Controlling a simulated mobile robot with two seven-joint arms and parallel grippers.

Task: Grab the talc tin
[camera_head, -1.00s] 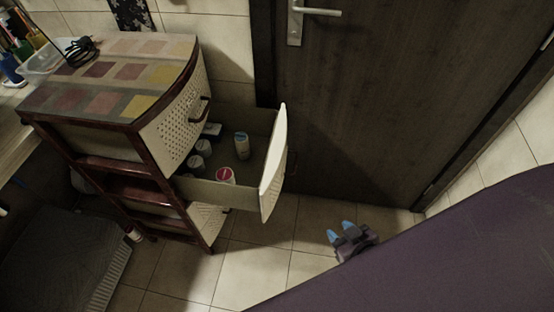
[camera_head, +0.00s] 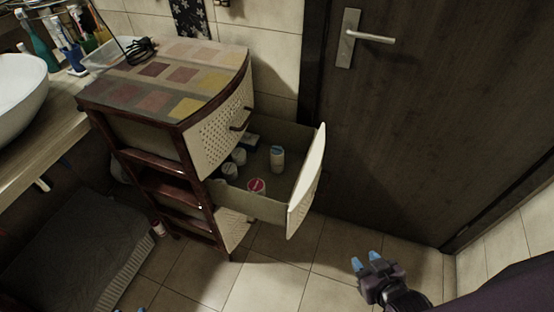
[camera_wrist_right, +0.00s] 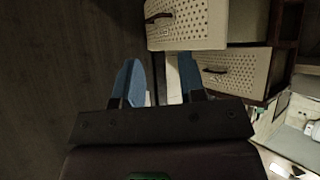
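The pulled-out drawer (camera_head: 250,204) of the cabinet holds several small containers. A slim white tin with a blue top (camera_head: 277,159) stands upright near its right side and looks most like the talc tin, but I cannot read a label. My right gripper (camera_head: 365,261) is open and empty, low over the floor, right of and apart from the drawer. Its two blue fingers also show spread apart in the right wrist view (camera_wrist_right: 158,85). Small blue bits at the bottom left edge may be my left gripper's tips (camera_head: 128,310); its state is unclear.
A red-topped container (camera_head: 257,187) and white containers (camera_head: 238,156) share the drawer. The drawer's front panel (camera_head: 307,184) juts toward the dark door (camera_head: 410,120). A sink (camera_head: 18,95) is at left. The tiled floor (camera_head: 275,270) ahead is mostly clear.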

